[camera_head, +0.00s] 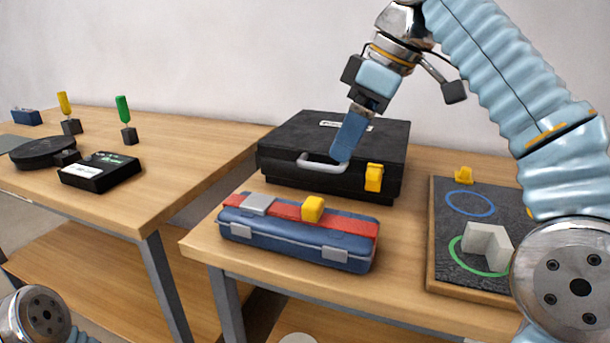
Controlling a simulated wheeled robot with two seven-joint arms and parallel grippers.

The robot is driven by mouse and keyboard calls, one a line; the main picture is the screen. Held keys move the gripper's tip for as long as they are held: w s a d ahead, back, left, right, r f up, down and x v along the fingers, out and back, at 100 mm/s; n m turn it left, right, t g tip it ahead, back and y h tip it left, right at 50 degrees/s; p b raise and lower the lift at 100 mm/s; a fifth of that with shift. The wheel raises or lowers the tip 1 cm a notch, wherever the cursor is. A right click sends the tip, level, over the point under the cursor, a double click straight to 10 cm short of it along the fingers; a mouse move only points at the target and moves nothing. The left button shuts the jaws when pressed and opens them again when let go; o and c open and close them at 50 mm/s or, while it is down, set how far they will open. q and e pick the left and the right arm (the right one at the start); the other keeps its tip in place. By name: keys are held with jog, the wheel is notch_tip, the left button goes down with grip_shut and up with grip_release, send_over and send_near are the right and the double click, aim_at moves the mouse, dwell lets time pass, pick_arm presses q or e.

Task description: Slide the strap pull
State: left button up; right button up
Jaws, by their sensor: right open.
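A blue soft case (290,246) lies near the front of the right table with a red strap (345,220) along its top. A yellow block-shaped pull (312,209) sits on the strap near its middle. A grey buckle piece (258,204) is on the strap to its left. My right gripper (347,138) points down, open and empty, above and behind the pull, clearly apart from it. Its blue finger overlaps the black case's handle in the picture; whether they touch cannot be told. My left gripper is out of view; only part of that arm shows at lower left.
A black hard case (290,160) with a grey handle (318,163) and yellow latch (374,177) stands behind the blue case. A dark board (452,226) with a grey block (487,246) lies to the right. The left table (180,160) holds several small objects.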

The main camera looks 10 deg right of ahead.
aim_at(315, 202)
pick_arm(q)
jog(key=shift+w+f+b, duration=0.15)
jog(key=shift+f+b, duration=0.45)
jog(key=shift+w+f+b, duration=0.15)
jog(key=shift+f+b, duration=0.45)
pick_arm(e)
jog(key=x, duration=1.3)
jog(key=shift+w+a+f, duration=0.1)
jog(key=shift+w, duration=0.05)
jog(key=shift+c, duration=0.3)
